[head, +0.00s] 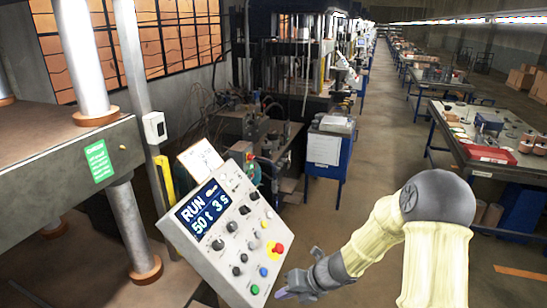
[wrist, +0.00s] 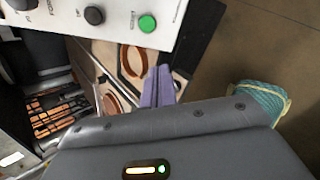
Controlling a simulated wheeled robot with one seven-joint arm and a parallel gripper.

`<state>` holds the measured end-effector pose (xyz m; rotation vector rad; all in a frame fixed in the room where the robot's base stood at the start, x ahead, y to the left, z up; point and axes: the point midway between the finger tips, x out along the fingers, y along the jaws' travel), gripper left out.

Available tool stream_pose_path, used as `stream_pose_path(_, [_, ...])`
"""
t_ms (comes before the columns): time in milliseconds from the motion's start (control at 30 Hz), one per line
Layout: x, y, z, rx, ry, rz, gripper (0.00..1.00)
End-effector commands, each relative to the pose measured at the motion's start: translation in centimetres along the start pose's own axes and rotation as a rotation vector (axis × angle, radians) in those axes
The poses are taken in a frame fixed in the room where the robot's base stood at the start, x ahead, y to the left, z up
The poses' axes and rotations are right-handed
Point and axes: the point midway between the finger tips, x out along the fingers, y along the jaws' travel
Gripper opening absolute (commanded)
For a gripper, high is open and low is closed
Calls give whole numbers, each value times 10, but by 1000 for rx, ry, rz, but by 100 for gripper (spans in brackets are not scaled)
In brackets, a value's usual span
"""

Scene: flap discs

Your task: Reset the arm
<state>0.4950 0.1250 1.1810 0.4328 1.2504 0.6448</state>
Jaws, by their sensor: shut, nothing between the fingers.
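My arm reaches in from the lower right of the head view in pale yellow sleeving with a grey joint. My gripper (head: 284,294) is low, beside the lower right corner of the tilted control panel (head: 222,244). In the wrist view my gripper (wrist: 160,72) shows its purple fingers shut together with nothing between them. The panel's edge (wrist: 165,32) with a green button (wrist: 147,23) lies just beyond the fingers. I cannot tell if they touch the panel. The panel's screen (head: 203,210) reads "RUN 50t 3s" in the head view.
A press with steel columns (head: 92,62) stands at the left. A blue cabinet (head: 328,150) stands at the middle back. A workbench (head: 480,135) with trays and parts is at the right. The aisle floor (head: 380,130) between them is clear.

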Motion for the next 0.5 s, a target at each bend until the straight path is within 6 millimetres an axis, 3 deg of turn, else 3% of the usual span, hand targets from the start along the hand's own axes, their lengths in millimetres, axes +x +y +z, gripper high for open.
stream_pose_path(200, [-16, -15, -50, -760, 182, -125, 0])
stream_pose_path(500, [-55, -38, -102, -1761, 518, -171, 0])
